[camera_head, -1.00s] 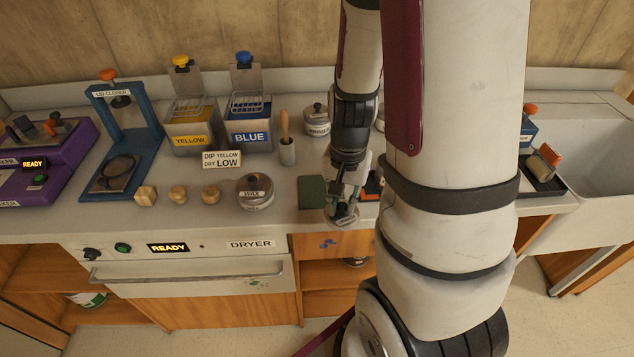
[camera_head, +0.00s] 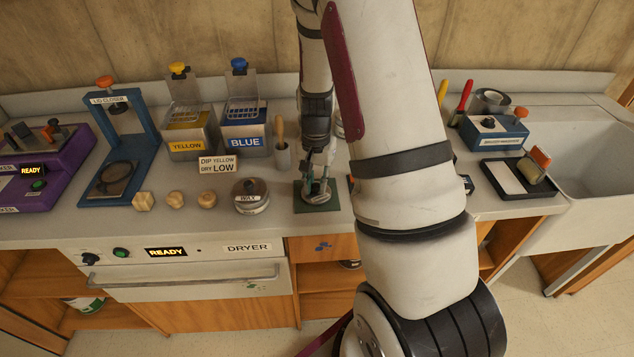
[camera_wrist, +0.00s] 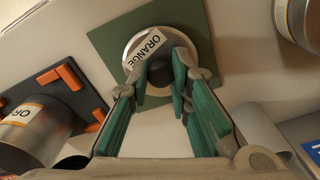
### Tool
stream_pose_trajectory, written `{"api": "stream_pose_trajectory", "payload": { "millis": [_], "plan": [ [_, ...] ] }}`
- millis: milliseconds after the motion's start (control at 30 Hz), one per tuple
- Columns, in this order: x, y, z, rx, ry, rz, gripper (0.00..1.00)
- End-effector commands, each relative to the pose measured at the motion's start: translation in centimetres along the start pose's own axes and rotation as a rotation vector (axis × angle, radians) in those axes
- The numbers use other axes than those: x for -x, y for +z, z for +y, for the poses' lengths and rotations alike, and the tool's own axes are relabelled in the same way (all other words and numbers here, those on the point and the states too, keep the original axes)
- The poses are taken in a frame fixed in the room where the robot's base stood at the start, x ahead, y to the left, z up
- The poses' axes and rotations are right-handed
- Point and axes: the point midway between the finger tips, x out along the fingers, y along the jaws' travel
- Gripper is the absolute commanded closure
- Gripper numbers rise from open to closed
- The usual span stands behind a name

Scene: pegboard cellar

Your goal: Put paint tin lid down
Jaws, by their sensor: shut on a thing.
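The paint tin lid (camera_wrist: 133,52) is a round metal disc with a dark knob and a label reading ORANGE. It is over the dark green mat (camera_wrist: 194,22), and I cannot tell whether it touches the mat. My gripper (camera_wrist: 165,88) has its green fingers shut on the lid's knob. In the head view my gripper (camera_head: 318,186) is above the green mat (camera_head: 330,207), near the counter's front edge, and the lid is mostly hidden.
The WAX tin (camera_head: 251,196) stands just left of the mat. Several wooden pieces (camera_head: 176,200) lie farther left. The YELLOW (camera_head: 188,140) and BLUE (camera_head: 245,135) tanks stand behind. My arm hides part of the counter right of the mat.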

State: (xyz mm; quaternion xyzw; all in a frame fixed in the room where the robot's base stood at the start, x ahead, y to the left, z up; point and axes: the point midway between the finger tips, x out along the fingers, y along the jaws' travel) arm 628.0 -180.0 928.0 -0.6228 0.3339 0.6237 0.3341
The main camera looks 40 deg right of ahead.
Motion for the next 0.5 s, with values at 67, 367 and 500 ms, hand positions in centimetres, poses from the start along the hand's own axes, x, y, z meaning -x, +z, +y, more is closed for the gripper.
{"api": "stream_pose_trajectory", "payload": {
  "millis": [67, 367, 500],
  "plan": [
    [-0.26, -0.03, 0.0, 0.0, -0.001, 0.001, 1.0],
    [-0.47, -0.03, -0.02, 0.0, -0.001, 0.001, 1.0],
    [-0.61, -0.02, -0.01, 0.0, -0.001, 0.001, 0.65]
  ]
}}
